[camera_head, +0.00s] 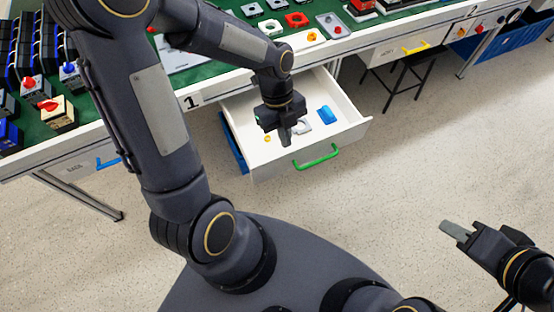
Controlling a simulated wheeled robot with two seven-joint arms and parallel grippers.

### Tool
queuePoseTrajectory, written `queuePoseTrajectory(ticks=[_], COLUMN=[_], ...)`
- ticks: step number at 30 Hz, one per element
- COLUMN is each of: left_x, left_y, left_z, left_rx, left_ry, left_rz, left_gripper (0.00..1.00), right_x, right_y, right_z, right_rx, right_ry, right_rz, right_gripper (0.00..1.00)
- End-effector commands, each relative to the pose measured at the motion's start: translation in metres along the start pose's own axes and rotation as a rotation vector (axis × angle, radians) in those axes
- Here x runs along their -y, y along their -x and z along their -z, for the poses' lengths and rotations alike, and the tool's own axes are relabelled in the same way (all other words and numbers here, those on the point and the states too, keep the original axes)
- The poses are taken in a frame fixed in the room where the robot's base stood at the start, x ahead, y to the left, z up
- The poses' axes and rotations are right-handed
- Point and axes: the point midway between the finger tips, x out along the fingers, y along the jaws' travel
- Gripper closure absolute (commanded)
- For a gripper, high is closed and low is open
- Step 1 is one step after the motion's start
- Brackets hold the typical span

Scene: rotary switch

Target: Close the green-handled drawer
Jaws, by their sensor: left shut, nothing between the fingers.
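The white drawer (268,165) under the workbench is pulled out. Its green handle (316,157) is on the front panel, facing my base. A blue part (326,115), a small yellow part and a pale grey part lie inside the drawer. My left gripper (285,142) is shut and empty, pointing down over the drawer, behind the green handle in the picture. I cannot tell whether it touches anything in the drawer. My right gripper (447,229) is at the lower right, away from the drawer over the floor. Its fingers look together, but their gap is unclear.
The workbench with a green top (204,73) carries switches and other parts. A drawer with a yellow handle (416,47) is at the upper right, and a blue handle (108,163) is at the left. A dark stool (405,80) stands under the bench. The floor before the drawer is open.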

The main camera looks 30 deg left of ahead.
Motion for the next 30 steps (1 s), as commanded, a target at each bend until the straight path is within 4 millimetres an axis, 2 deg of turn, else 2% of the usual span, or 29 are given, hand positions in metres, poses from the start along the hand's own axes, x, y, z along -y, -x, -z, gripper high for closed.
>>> queuePoseTrajectory(ticks=[3, 8, 20, 24, 30], left_x=[0.003, 0.003, 0.0, 0.003, 0.004], left_y=[-0.012, -0.029, -0.112, -0.102, -0.098], left_z=[-0.001, -0.001, 0.0, -0.021, -0.036], left_rx=[-0.013, -0.015, -0.015, -0.011, -0.013], left_ry=[-0.082, -0.096, -0.092, -0.085, -0.089], left_rz=[-0.022, -0.027, -0.028, -0.02, -0.022], left_gripper=[1.0, 1.0, 1.0, 1.0, 1.0], right_x=[-0.001, -0.001, -0.005, -0.002, -0.001], right_y=[-0.001, -0.003, -0.01, -0.005, -0.003], right_z=[-0.001, -0.002, -0.005, -0.002, -0.002], right_rx=[0.0, 0.0, 0.0, 0.0, 0.0], right_ry=[0.0, 0.0, 0.0, 0.0, 0.0], right_rz=[0.0, 0.0, 0.0, 0.0, 0.0], right_gripper=[0.67, 0.67, 0.67, 0.67, 0.67])
